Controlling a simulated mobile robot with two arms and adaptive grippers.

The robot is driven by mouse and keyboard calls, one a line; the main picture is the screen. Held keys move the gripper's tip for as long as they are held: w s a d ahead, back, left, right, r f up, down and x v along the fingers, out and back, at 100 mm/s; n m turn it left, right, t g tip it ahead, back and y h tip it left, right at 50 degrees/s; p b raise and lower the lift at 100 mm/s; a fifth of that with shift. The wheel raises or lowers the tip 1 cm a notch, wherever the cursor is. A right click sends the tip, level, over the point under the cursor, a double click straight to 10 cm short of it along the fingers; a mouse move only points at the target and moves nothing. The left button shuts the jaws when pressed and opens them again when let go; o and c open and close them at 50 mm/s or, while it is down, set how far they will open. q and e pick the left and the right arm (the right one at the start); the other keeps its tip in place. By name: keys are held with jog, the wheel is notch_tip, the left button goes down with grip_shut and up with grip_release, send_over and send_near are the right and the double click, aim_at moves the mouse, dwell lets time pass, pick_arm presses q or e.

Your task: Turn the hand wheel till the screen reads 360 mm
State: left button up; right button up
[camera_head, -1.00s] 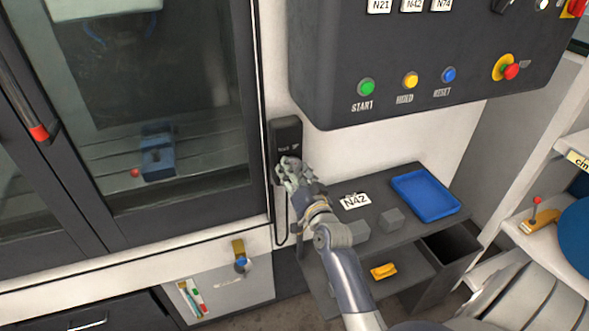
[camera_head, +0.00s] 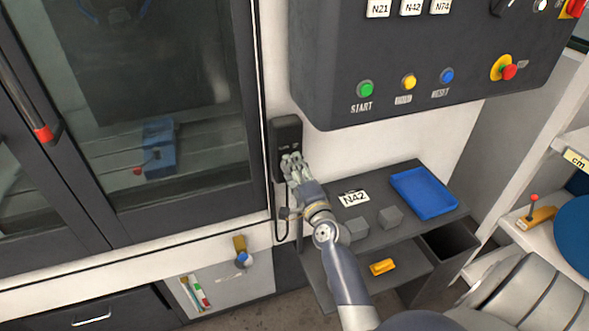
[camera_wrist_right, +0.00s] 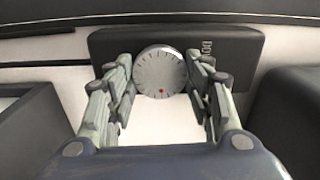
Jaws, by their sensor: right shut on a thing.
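The hand wheel (camera_wrist_right: 160,74) is a round grey dial with tick marks and a red dot near its lower edge in the right wrist view. It sits on a dark handheld box (camera_wrist_right: 112,48), which hangs on the white wall beside the machine door and also shows in the head view (camera_head: 286,132). My right gripper (camera_wrist_right: 160,82) has its fingers on both sides of the wheel and is shut on it; in the head view the gripper (camera_head: 292,165) covers the wheel. The small screen text on the box is too small to read. My left gripper is not in view.
A dark control panel (camera_head: 420,60) with buttons overhangs at upper right. Below it a grey shelf (camera_head: 385,180) carries a blue tray (camera_head: 424,194), grey blocks (camera_head: 391,216) and an N42 label (camera_head: 354,198). A cable hangs below the box. The machine door (camera_head: 190,205) stands left.

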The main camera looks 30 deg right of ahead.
jog(key=shift+m, duration=1.9)
jog(key=shift+r, duration=0.1)
jog(key=o, duration=1.1)
jog(key=shift+s, duration=0.1)
jog(key=v, duration=1.1)
jog(key=shift+s+a, duration=0.2)
jog(key=shift+s, duration=0.15)
